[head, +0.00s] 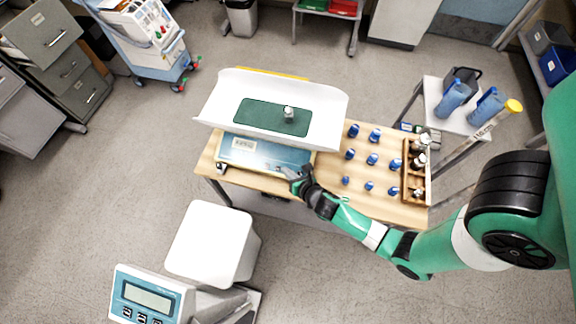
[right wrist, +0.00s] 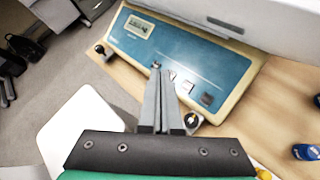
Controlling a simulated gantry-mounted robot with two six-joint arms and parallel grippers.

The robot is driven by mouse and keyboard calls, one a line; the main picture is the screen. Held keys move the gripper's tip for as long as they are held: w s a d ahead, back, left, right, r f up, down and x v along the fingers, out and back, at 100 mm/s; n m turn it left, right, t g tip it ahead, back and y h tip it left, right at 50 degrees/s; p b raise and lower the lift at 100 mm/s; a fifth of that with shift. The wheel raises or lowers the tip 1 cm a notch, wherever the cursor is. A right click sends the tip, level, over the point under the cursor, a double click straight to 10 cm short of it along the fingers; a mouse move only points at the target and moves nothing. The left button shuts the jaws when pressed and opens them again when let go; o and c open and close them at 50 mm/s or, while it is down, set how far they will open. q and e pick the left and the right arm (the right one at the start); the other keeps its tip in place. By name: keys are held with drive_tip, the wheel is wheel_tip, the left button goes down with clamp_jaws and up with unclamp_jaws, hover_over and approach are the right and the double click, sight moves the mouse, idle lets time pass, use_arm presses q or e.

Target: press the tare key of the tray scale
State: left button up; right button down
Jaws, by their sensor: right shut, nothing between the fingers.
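The tray scale has a white curved tray (head: 218,98) with a green mat (head: 250,115) on it. Its blue front panel (head: 245,153) faces the near edge of the wooden table. My left gripper is not in view.
A small metal weight (head: 288,113) stands on the mat. Several blue-capped vials (head: 372,159) and a wooden rack (head: 406,175) of bottles stand right of the scale. Another scale (head: 150,297) with a white platform (head: 210,240) stands in front of the table.

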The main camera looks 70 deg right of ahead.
drive_tip(key=d+f+b, duration=0.1)
drive_tip(key=f+b, duration=0.1)
drive_tip(key=d+f+b, duration=0.1)
drive_tip(key=f, duration=0.1)
drive_tip(key=d+f+b, duration=0.1)
drive_tip(key=f+b, duration=0.1)
drive_tip(key=f, duration=0.1)
drive_tip(key=shift+w+f+b, duration=0.1)
drive_tip(key=shift+w+b, duration=0.05)
drive_tip(key=shift+b, duration=0.15)
drive_tip(key=shift+d+f, duration=0.2)
drive_tip(key=shift+f, duration=0.25)
drive_tip(key=shift+f, duration=0.1)
idle(1.4)
drive_tip(key=shift+d+f, duration=0.15)
drive_tip(key=shift+f, duration=0.15)
drive_tip(key=shift+d+f, duration=0.15)
drive_tip(key=shift+f, duration=0.15)
idle(0.5)
drive_tip(key=shift+r, duration=0.1)
drive_tip(key=shift+a+r, duration=0.35)
drive_tip(key=shift+r, duration=0.25)
